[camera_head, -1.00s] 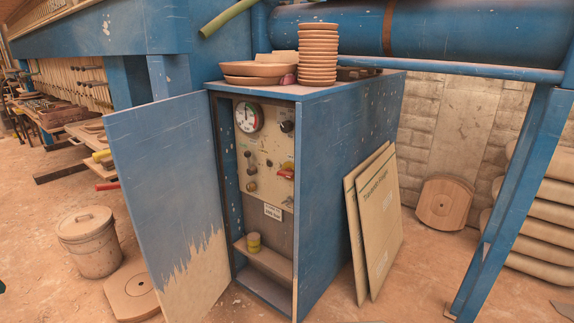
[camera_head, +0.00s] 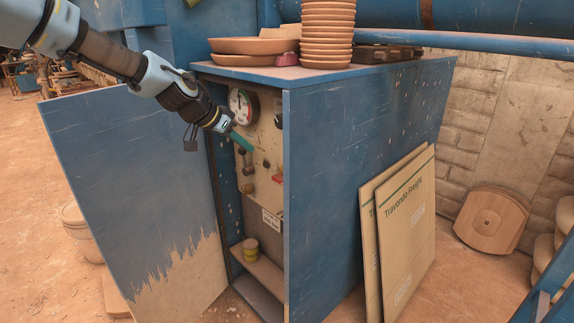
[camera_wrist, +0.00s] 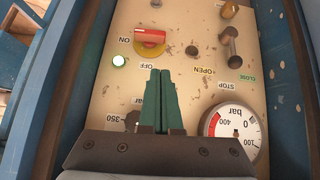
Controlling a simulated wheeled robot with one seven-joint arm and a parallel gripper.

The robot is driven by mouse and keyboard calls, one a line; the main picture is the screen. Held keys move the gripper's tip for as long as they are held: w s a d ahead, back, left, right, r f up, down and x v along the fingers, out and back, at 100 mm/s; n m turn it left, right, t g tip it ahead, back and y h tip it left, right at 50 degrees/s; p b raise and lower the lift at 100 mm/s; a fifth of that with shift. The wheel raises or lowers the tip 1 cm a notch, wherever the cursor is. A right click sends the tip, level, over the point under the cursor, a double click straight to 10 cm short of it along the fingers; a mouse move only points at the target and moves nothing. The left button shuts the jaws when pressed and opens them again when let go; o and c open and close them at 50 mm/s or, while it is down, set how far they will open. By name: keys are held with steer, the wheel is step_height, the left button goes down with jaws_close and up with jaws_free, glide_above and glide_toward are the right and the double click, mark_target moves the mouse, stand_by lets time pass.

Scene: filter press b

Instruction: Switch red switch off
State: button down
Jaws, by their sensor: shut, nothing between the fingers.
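The red switch (camera_wrist: 152,35) sits on a yellow plate on the beige control panel (camera_wrist: 195,55). It shows upside down in the wrist view, its handle lying roughly sideways. The ON label (camera_wrist: 124,40) is to its left and the OFF label (camera_wrist: 147,66) just below it. A lamp (camera_wrist: 119,60) beside the labels glows green-white. In the head view the red switch (camera_head: 278,179) is partly hidden by the cabinet's edge. My gripper (camera_wrist: 161,73) has its green fingers shut and empty, pointing at the panel below the switch. In the head view my gripper (camera_head: 248,147) is inside the cabinet opening, apart from the switch.
The blue cabinet (camera_head: 350,180) has its door (camera_head: 130,190) swung open to the left. A yellow can (camera_head: 251,249) stands on the lower shelf. Flat boxes (camera_head: 400,225) lean outside.

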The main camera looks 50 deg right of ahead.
steer(key=shift+s+d+r, duration=0.15)
steer(key=shift+d+r, duration=0.05)
steer(key=shift+d, duration=0.45)
steer(key=shift+s+d+r, duration=0.1)
steer(key=shift+d+r, duration=0.05)
steer(key=shift+d, duration=0.45)
steer(key=p, duration=0.2)
glide_above(275, 177)
step_height(275, 177, down, 7)
steer(key=shift+w+r, duration=0.1)
step_height(275, 177, down, 3)
steer(key=shift+r+p, duration=0.2)
steer(key=shift+p, duration=0.25)
steer(key=shift+f, duration=0.85)
